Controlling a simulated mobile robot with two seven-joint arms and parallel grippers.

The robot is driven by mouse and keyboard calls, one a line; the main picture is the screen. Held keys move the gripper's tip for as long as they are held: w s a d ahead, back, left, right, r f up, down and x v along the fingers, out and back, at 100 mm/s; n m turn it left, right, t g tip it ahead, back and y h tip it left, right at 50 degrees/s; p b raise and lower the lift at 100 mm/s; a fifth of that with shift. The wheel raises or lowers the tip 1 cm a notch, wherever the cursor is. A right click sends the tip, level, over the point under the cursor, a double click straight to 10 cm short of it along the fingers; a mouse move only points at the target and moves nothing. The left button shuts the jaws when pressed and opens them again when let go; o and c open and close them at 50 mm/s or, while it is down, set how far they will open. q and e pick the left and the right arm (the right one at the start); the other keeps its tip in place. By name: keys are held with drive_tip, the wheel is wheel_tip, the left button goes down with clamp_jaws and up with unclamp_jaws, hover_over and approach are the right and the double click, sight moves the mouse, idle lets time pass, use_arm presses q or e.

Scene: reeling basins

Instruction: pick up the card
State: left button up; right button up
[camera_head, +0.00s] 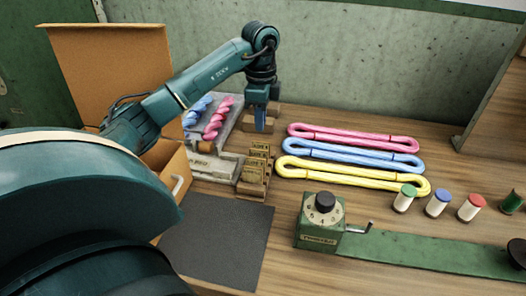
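Small tan cards with dark lettering (259,150) stand in a stepped wooden rack (252,188) left of the middle in the head view. I cannot tell which one is the card of the task. My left gripper (261,127) points down just above and behind the rack, apart from the cards as far as I can see. Its blue fingertips overlap in this view, so I cannot tell whether they are open or shut. My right gripper is not in view.
A grey tray (233,118) with blue and pink twisted skeins lies left of the gripper. Pink, blue and yellow skeins (350,150) lie to the right. A green counter box with a crank (320,222), several spools (437,204) and a dark mat (215,240) are nearer.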

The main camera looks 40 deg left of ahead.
sight(261, 142)
use_arm(q)
wheel_tip(261, 142, down, 8)
drive_tip(key=shift+r+p, duration=0.1)
drive_tip(key=shift+p, duration=0.3)
clamp_jaws()
idle(0.3)
